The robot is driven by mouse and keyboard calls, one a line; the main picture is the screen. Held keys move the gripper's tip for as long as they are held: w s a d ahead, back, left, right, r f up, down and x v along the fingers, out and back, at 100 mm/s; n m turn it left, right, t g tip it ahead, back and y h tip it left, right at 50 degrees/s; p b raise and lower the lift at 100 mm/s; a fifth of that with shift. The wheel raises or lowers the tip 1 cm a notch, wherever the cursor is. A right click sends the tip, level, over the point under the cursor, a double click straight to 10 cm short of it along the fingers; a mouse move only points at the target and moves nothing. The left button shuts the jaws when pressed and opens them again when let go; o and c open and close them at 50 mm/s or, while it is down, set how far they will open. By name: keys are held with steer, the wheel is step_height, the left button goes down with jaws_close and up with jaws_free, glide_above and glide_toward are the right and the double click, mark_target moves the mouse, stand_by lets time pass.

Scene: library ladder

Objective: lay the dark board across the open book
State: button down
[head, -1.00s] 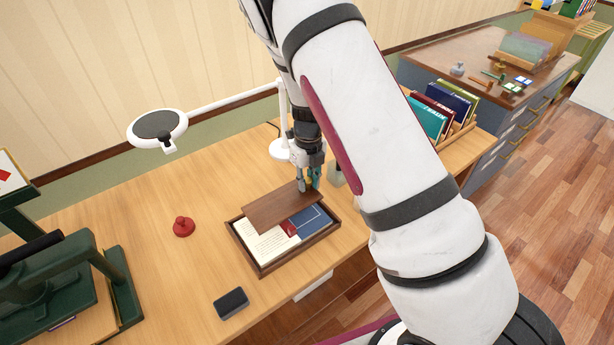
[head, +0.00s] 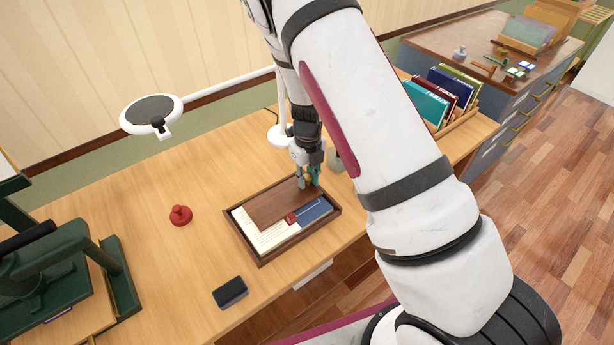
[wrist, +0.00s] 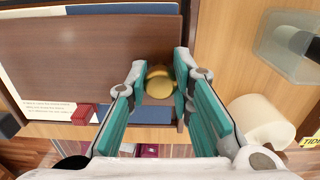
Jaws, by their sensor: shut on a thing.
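The dark board (head: 272,205) is a flat brown plank lying over the back part of the open book (head: 262,237), inside the wooden tray (head: 262,262). The book's white page and blue part show along the front. I cannot tell if the board touches the book. In the wrist view the board (wrist: 90,55) has a brass knob (wrist: 159,83) at its edge. My gripper (head: 309,183) is at the board's right end. In the wrist view its teal fingers (wrist: 158,92) are closed around the knob. A small red piece (head: 291,218) sits by the board's front edge.
A red knobbed stamp (head: 180,215) and a dark block (head: 230,292) stand left of the tray. A white lamp (head: 152,113) reaches over the back. A green press (head: 65,265) fills the left. A book rack (head: 458,122) stands right.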

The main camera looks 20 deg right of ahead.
steer(key=c, duration=1.3)
jaws_free()
steer(key=shift+c, duration=0.2)
steer(key=o, duration=0.4)
steer(key=shift+r+p, duration=1.1)
steer(key=shift+r, duration=2.4)
